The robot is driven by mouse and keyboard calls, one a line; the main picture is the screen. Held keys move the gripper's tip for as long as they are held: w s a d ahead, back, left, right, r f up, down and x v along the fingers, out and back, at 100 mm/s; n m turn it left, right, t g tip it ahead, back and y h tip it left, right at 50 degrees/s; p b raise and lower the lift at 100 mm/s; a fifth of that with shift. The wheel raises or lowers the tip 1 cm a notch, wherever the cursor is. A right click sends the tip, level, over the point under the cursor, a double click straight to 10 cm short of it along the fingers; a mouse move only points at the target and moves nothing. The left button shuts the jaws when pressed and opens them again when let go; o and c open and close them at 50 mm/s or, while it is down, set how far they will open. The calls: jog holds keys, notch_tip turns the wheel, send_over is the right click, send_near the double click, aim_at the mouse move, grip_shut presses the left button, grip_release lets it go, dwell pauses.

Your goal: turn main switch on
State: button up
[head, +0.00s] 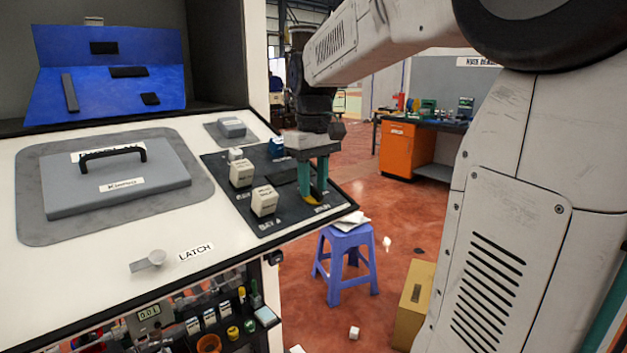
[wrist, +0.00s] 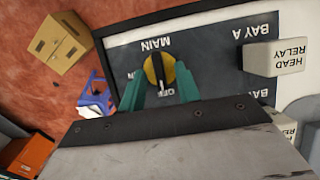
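The main switch is a round yellow knob with a black bar handle, on the dark panel under the label MAIN in the wrist view (wrist: 152,70). The bar runs nearly up and down in that picture, its lower end near the OFF label. My gripper (wrist: 160,84) has its two teal fingers on either side of the knob, apart, with space between them and the black bar. In the head view my gripper (head: 313,188) points down at the panel's right end. A bit of yellow shows between the fingers there; the rest of the switch is hidden.
A white HEAD RELAY block (wrist: 275,58) sits beside the switch at BAY A. Other relay blocks (head: 264,201) stand left of my gripper on the panel (head: 290,217). A lidded grey hatch (head: 118,183) and LATCH knob (head: 148,261) lie further left. A blue stool (head: 346,262) stands below.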

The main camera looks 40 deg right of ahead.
grip_shut()
jog(key=m, duration=0.2)
jog(key=m+y, duration=0.1)
jog(key=shift+d+m, duration=0.2)
jog(key=shift+m, duration=0.2)
jog(key=m+y, duration=0.1)
jog(key=m, duration=0.1)
jog(key=m+t+y, duration=0.1)
jog(key=m, duration=0.1)
jog(key=shift+s+d, duration=0.15)
jog(key=shift+d, duration=0.05)
jog(key=m, duration=0.2)
jog(key=m+t+y, duration=0.1)
jog(key=m, duration=0.2)
jog(key=shift+s+d+f+t, duration=0.1)
jog(key=shift+s+d+t, duration=0.1)
jog(key=shift+t, duration=0.1)
jog(key=shift+s+m+t+y, duration=0.15)
jog(key=shift+m+t, duration=0.2)
jog(key=shift+m, duration=0.75)
jog(key=shift+m+t+y, duration=0.15)
jog(key=shift+m+t, duration=0.2)
jog(key=shift+m, duration=0.75)
